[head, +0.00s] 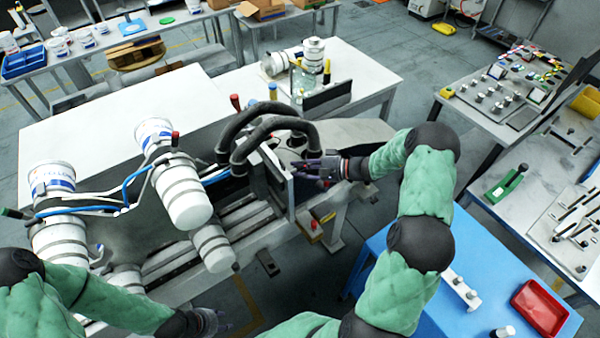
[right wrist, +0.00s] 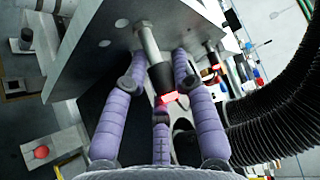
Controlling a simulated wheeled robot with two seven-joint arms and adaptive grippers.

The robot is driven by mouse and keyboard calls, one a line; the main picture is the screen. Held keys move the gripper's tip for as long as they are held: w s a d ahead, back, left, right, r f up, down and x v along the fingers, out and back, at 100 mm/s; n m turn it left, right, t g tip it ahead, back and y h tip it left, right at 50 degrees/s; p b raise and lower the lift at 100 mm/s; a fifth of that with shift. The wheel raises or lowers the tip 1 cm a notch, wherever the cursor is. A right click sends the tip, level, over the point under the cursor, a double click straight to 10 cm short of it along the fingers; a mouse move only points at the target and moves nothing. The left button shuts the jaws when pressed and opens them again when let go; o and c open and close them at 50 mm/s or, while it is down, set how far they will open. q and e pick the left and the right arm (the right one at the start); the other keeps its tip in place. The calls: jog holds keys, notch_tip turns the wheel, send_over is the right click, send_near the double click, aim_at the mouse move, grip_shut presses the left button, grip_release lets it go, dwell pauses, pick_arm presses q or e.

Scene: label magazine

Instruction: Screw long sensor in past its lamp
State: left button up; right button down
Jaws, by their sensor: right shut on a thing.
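The long sensor (right wrist: 150,43) shows in the right wrist view as a metal rod with a black end, standing out from a grey metal plate (right wrist: 95,50). A lamp (right wrist: 169,97) at its black end glows red. My right gripper (right wrist: 160,68) is shut on the sensor, its purple fingers around it. In the head view my right gripper (head: 325,170) is at the upright plate (head: 278,185), and the sensor is hidden there. A second sensor (right wrist: 214,62) with a red glow sits farther right in the wrist view. My left gripper (head: 207,321) is low at the bottom edge, its fingers unclear.
Thick black hoses (right wrist: 275,115) curve close by on the right of the wrist view. A blue table (head: 400,300) with a red tray (head: 540,307) is at the lower right.

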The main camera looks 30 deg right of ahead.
jog(key=shift+w+d+r+b, duration=0.25)
jog(key=shift+b, duration=0.5)
jog(key=shift+r+t, duration=0.2)
jog(key=shift+t, duration=0.1)
jog(key=shift+r, duration=0.1)
jog(key=c, duration=1.1)
grip_release()
jog(key=shift+s+f, duration=0.1)
jog(key=shift+f, duration=0.25)
jog(key=shift+s, duration=0.1)
jog(key=v, duration=1.1)
jog(key=shift+s+d, duration=0.15)
jog(key=shift+d, duration=0.25)
